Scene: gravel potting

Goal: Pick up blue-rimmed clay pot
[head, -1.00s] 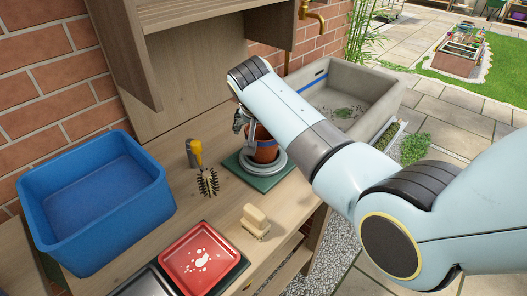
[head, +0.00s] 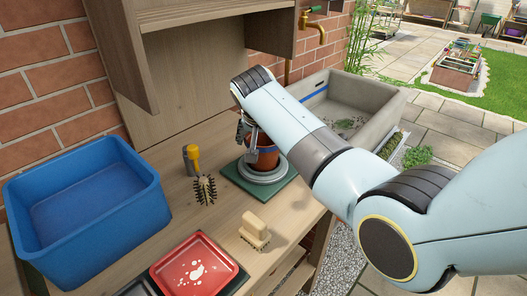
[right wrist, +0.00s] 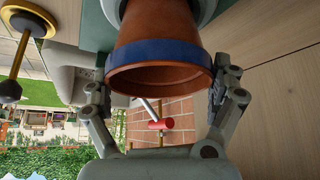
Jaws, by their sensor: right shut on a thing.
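The clay pot (head: 264,158) is orange-brown and sits at a round grey stand (head: 272,177) on a green mat (head: 237,184). My right gripper (head: 250,138) is at its upper part, with my arm covering much of it in the head view. In the right wrist view the pot (right wrist: 165,35) shows its blue rim (right wrist: 155,54) and open mouth between my two fingers (right wrist: 165,88), which are shut on it at the rim. Whether the base touches the stand I cannot tell. My left gripper is not in view.
A blue tub (head: 75,225) stands at left. A yellow-handled tool (head: 193,155), a bristle brush (head: 205,190), a wooden scrubbing brush (head: 256,230) and a red tray (head: 195,268) lie on the bench. A grey stone sink (head: 385,115) is behind right, below a brass tap (head: 316,27).

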